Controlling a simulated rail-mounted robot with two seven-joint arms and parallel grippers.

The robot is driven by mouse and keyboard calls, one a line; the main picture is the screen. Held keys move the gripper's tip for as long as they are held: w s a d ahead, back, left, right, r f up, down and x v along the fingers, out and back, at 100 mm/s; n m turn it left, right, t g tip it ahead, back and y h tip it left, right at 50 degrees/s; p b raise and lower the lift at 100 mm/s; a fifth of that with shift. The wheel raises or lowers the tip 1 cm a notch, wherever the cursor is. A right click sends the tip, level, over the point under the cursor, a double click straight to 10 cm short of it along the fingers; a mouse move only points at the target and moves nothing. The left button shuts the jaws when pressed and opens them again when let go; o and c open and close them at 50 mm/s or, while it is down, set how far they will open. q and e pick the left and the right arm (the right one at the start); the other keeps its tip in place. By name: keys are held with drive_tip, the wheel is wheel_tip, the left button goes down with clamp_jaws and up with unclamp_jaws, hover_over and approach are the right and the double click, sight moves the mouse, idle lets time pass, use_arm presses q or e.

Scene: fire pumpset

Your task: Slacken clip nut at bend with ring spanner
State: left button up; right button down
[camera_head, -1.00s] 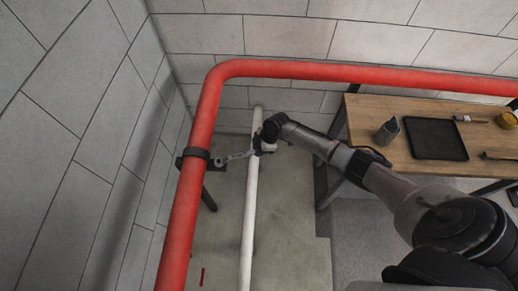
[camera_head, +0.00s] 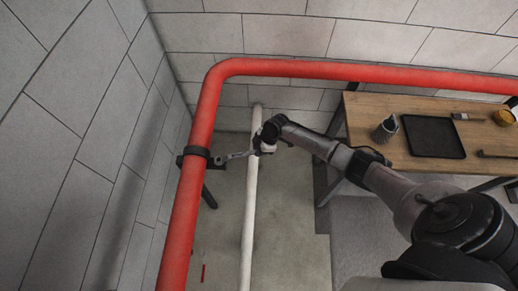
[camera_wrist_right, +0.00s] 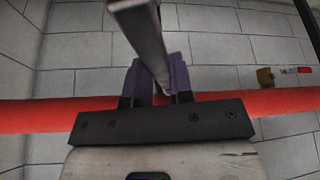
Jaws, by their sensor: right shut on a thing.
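A grey ring spanner (camera_head: 238,155) reaches left from my right gripper (camera_head: 265,148), which is shut on it. In the right wrist view the spanner's shaft (camera_wrist_right: 140,30) rises from between the fingers (camera_wrist_right: 160,85). A dark clip (camera_head: 194,152) wraps the red pipe (camera_head: 190,195) below its bend. The spanner's far end lies at the clip's right side. The nut is too small to make out, and I cannot tell whether the ring is around it. My left gripper is out of view.
A white pipe (camera_head: 250,205) runs along the floor under my right gripper. A wooden table (camera_head: 390,155) at the right holds a black tray (camera_head: 433,136), a grey container (camera_head: 386,129) and small tools. Block walls close the left and back. Open floor lies right of the white pipe.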

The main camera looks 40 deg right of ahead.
drive_tip(key=shift+r, duration=0.2)
drive_tip(key=shift+r+p, duration=2.25)
drive_tip(key=shift+r, duration=0.15)
